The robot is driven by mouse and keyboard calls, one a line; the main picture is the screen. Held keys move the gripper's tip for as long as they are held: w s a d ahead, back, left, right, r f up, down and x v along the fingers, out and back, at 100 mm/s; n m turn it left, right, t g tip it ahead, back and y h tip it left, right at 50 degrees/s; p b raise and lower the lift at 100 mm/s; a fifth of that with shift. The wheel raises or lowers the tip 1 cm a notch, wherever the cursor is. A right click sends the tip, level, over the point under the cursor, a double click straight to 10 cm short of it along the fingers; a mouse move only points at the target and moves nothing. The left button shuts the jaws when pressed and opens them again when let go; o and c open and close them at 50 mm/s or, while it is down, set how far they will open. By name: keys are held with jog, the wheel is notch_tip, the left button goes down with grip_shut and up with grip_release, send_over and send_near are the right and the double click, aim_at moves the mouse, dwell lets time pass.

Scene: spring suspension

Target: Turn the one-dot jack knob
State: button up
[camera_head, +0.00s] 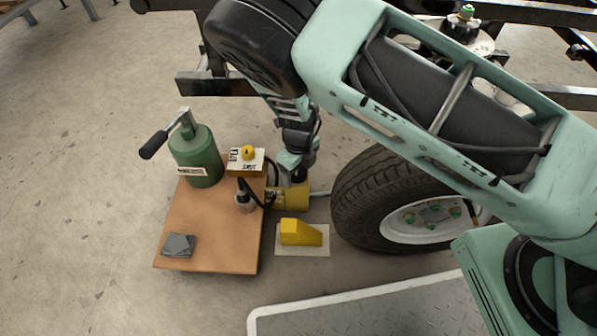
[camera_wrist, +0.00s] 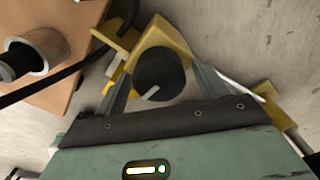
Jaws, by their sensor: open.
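A black round knob (camera_wrist: 160,75) with a white pointer line sits on a yellow jack body (camera_wrist: 163,34) in the wrist view. The line points to the lower left in that view. I cannot make out any dots on it. My gripper (camera_wrist: 161,80) is open, with one finger on each side of the knob; I cannot tell whether they touch it. In the head view my gripper (camera_head: 298,176) points down over the yellow jack (camera_head: 292,197), and the knob is hidden behind it.
A yellow chock (camera_head: 300,233) lies in front. A tyre (camera_head: 362,205) stands close right.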

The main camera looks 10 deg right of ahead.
jog(key=c, duration=1)
jog(key=shift+r+n+p, duration=0.15)
jog(key=shift+n+p, duration=0.15)
jog(key=shift+p, duration=0.25)
